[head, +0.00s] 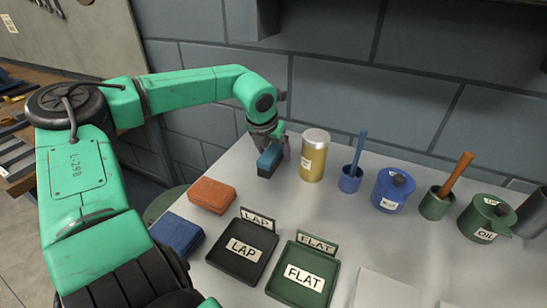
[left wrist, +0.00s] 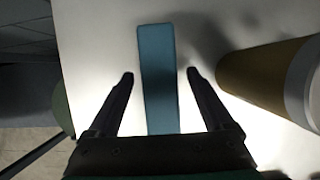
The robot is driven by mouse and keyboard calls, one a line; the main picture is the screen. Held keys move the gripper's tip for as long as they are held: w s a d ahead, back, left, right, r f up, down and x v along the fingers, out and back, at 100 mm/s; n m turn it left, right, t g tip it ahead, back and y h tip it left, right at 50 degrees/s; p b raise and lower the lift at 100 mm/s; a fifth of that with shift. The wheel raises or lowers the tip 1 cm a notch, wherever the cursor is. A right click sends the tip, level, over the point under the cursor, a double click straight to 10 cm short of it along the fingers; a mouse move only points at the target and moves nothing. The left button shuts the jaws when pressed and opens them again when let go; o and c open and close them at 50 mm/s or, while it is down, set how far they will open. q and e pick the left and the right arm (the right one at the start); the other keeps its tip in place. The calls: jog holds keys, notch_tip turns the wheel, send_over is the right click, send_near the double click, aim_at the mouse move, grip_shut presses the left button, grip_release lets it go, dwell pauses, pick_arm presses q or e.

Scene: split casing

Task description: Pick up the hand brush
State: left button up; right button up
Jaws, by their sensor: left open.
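A teal-blue, block-like thing (head: 268,162), which looks like the hand brush, is at the back left of the grey table, under my left gripper (head: 273,146). The left wrist view shows it as a long teal bar (left wrist: 158,55). My open left gripper (left wrist: 160,76) has one finger on each side of the bar, with a gap on both sides. My right gripper is not in view.
A yellow tin (head: 314,156) stands close right of the brush, also in the left wrist view (left wrist: 265,75). A brown block (head: 211,195), a blue block (head: 177,234), black LAP tray (head: 269,262) and green FLAT tray (head: 325,298) lie nearer. Pots line the back right.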

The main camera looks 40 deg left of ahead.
aim_at(273, 149)
pick_arm(q)
jog(key=shift+c, duration=0.3)
grip_shut()
jog(key=shift+r, duration=0.1)
jog(key=shift+r+p, duration=0.2)
jog(key=shift+p, duration=0.2)
notch_tip(273, 149, up, 18)
